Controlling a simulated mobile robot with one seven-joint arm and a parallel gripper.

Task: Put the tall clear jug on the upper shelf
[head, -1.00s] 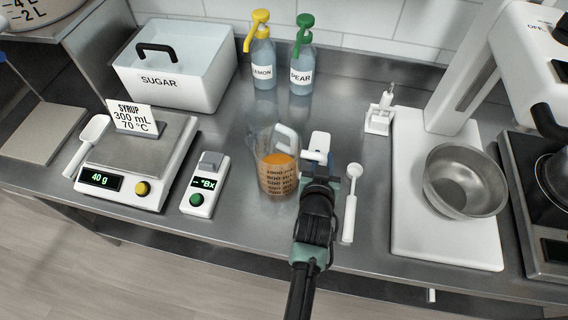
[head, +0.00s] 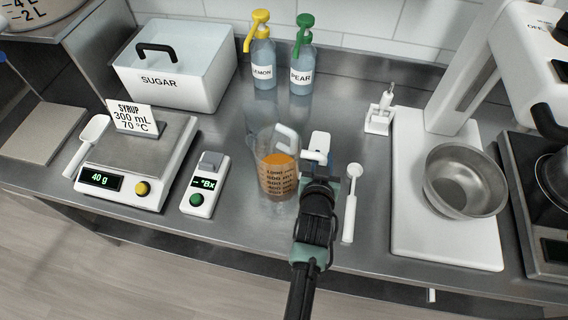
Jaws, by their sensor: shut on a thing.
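The tall clear jug (head: 277,179) stands upright on the steel counter, in the middle of the head view. It has dark measuring marks and orange liquid in it. Its white handle (head: 288,138) is on the right side. My gripper (head: 318,164) is at the jug's right side, by the handle, and is shut on the jug. The fingertips are partly hidden by my own wrist. I cannot tell whether the jug's base touches the counter. No upper shelf can be made out for certain in this view.
A scale (head: 140,160) and a small meter (head: 205,184) stand left. A sugar bin (head: 175,85), a lemon bottle (head: 263,68) and a pear bottle (head: 301,70) stand behind. A white spoon (head: 350,205) lies close right. A metal bowl (head: 465,180) sits on a white base (head: 420,235).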

